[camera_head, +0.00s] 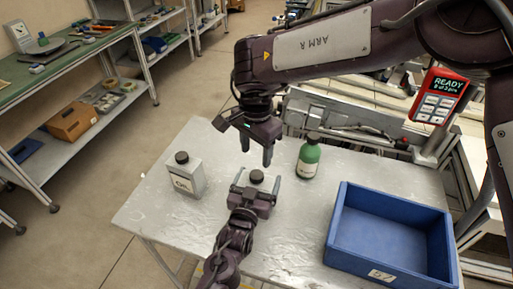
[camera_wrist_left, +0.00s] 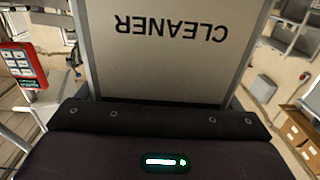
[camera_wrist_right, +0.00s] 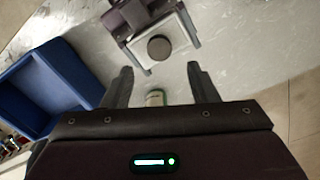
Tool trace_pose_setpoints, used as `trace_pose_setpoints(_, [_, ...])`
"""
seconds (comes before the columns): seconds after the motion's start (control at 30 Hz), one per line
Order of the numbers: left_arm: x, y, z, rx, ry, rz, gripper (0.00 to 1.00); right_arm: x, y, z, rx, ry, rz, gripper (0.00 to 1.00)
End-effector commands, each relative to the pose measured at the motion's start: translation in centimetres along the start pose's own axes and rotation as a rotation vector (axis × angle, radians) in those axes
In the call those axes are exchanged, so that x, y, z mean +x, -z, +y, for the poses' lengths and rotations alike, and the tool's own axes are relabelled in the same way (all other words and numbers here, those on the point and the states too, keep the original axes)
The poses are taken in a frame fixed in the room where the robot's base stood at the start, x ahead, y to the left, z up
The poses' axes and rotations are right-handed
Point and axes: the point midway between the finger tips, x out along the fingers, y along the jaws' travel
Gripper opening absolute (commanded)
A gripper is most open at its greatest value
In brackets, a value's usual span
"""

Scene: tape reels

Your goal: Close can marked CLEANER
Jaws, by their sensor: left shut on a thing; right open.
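The grey can marked CLEANER (camera_wrist_left: 165,65) fills the left wrist view, its lettering upside down there. My left gripper (camera_head: 257,182) is shut on this can, a finger on each side. A dark round cap (camera_wrist_right: 160,47) is on the can's top and also shows in the head view (camera_head: 257,175); I cannot tell how tight it is. My right gripper (camera_head: 257,157) points down beside and above the cap, open and empty. In the right wrist view its fingers (camera_wrist_right: 160,83) are apart, with the cap beyond them.
A grey can marked OIL (camera_head: 187,182) with a black cap stands left on the metal table (camera_head: 150,215). A green bottle (camera_head: 308,162) with a dark cap stands right of my right gripper. A blue crate (camera_head: 335,225) is at the right. A red device (camera_head: 438,97) reads READY.

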Motion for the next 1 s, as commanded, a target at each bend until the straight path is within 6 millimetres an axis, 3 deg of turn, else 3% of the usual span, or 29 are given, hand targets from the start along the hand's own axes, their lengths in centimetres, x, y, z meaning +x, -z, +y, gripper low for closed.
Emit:
trace_pose_setpoints(0.53, [0.0,-0.1,0.0,0.000,-0.001,-0.001,0.22,0.3,0.1,0.1,-0.062,-0.005,-0.001,0.53])
trace_pose_setpoints(1.0, [0.0,0.0,0.0,0.000,-0.001,-0.001,0.22,6.7,0.1,0.1,-0.061,-0.006,-0.002,0.53])
